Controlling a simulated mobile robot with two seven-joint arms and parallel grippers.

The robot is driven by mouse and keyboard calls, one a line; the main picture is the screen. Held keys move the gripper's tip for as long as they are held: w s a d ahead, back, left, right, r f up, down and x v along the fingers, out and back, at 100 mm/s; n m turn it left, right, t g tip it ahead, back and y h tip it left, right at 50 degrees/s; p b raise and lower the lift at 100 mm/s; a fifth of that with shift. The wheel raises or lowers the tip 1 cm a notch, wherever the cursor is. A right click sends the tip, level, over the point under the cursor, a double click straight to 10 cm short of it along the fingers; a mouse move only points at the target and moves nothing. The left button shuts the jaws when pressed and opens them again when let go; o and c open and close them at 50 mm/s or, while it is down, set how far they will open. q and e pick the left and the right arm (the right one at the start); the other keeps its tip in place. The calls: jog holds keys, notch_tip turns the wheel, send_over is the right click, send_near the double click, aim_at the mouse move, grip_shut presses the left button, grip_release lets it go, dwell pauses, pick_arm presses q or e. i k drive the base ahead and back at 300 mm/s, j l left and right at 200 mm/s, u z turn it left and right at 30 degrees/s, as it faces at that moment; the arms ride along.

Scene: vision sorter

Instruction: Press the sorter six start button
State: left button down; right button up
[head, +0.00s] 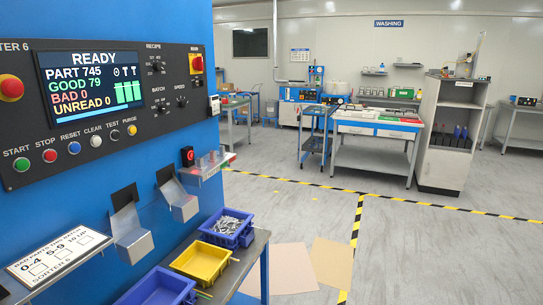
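The sorter (120,190) is a blue machine filling the left side of the head view, with a dark control panel (120,130) labelled "...TER 6". The green start button (21,165) sits at the panel's lower left under the word START. To its right are a red stop button (49,156), a blue reset button (74,148), and the clear, test and purge buttons. The screen (91,84) reads READY, PART 745, GOOD 79, BAD 0, UNREAD 0. Neither gripper is in view.
Metal chutes (131,235) stick out below the panel. A side table holds blue bins (159,288) and a yellow bin (201,262). A red emergency button (11,88) is above the start button. Cardboard sheets (292,268) lie on the floor; open floor (430,250) is at right.

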aim_at(22, 165)
jog(key=u, duration=1.35)
